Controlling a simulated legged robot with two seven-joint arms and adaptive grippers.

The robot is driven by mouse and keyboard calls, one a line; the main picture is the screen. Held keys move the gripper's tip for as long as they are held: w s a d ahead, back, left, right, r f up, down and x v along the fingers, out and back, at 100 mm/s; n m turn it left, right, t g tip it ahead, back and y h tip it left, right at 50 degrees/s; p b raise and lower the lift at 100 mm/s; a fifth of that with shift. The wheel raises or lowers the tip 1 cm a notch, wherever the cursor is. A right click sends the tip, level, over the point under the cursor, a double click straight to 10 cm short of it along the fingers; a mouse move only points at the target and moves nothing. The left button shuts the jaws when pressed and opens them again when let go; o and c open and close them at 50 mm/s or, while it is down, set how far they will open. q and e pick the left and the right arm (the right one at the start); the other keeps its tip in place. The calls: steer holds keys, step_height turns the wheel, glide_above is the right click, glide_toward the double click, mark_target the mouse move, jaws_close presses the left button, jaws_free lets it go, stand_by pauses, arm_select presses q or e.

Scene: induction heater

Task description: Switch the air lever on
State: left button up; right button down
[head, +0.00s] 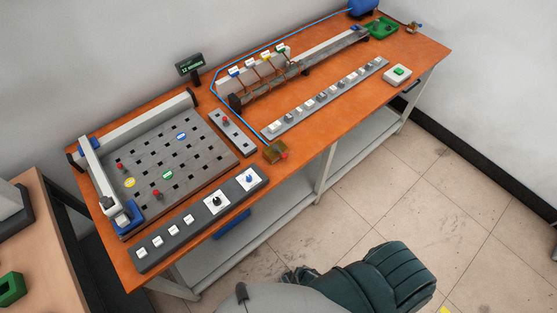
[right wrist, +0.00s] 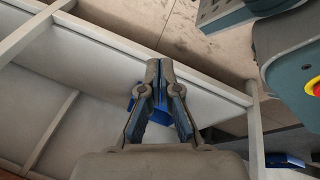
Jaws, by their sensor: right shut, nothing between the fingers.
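In the head view, a small brass-coloured fitting (head: 273,151) with a red part (head: 284,156) sits near the front edge of the orange bench. The blue air tube (head: 213,91) runs close to it; this looks like the air valve, but the lever's position is too small to tell. A second small fitting (head: 413,27) lies at the bench's far right corner. My right gripper (right wrist: 161,64) shows only in the right wrist view, shut and empty, apart from the bench controls, with shelf and floor behind it. My left gripper is not in view.
The orange bench (head: 330,130) carries a perforated plate (head: 150,150), a front panel with knobs (head: 190,225), a long strip of switches (head: 325,98) and a green-button box (head: 398,73). A blue object (head: 232,224) is under the front edge. Floor in front is open.

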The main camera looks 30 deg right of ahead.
mark_target(278, 151)
steer(key=w+a+r+n+t+h, duration=0.1)
steer(key=w+r+n+t+h, duration=0.2)
steer(key=w+r, duration=0.85)
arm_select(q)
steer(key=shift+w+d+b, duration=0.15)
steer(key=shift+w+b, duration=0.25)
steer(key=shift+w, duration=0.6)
arm_select(e)
steer(key=w+r+t+h, duration=0.2)
steer(key=w+r+t, duration=0.2)
steer(key=r, duration=1.1)
steer(key=w+r+n+t+h, duration=0.1)
steer(key=w+r+t, duration=0.3)
steer(key=w+r, duration=0.4)
step_height(278, 151, up, 8)
steer(key=shift+w+d+f+t+h, duration=0.1)
steer(key=shift+w+d+t+h, duration=0.3)
steer(key=shift+h, duration=0.1)
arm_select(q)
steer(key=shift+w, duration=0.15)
